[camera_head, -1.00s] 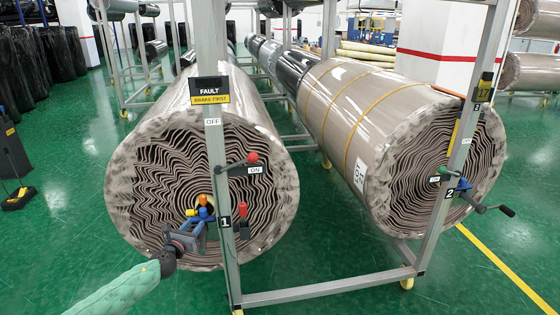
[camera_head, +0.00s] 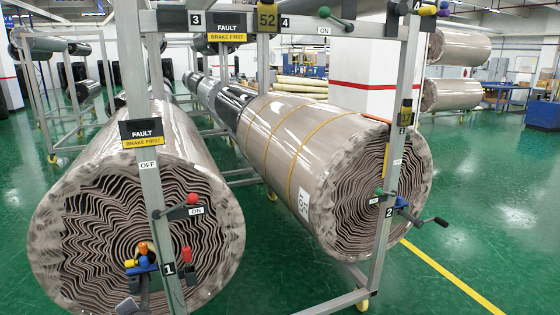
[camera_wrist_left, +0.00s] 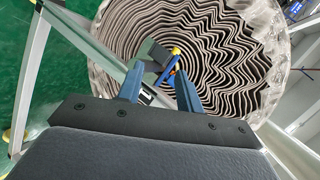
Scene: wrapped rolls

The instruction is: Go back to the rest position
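My left gripper (camera_wrist_left: 159,70) shows in the left wrist view with its two blue fingers spread apart. It faces the wavy end of the left wrapped roll (camera_wrist_left: 230,60). A blue lever (camera_wrist_left: 169,70) with a yellow end appears between the fingertips; whether they touch it is unclear. In the head view only a grey tip of the left gripper (camera_head: 128,306) seems to show at the bottom edge, below the blue handle (camera_head: 142,267) with orange and yellow ends by plate 1. The left arm is otherwise out of frame. My right gripper is not in view.
A metal rack (camera_head: 158,190) carries the left roll (camera_head: 215,215) and right roll (camera_head: 335,165). Green floor (camera_head: 480,200) is free at the right.

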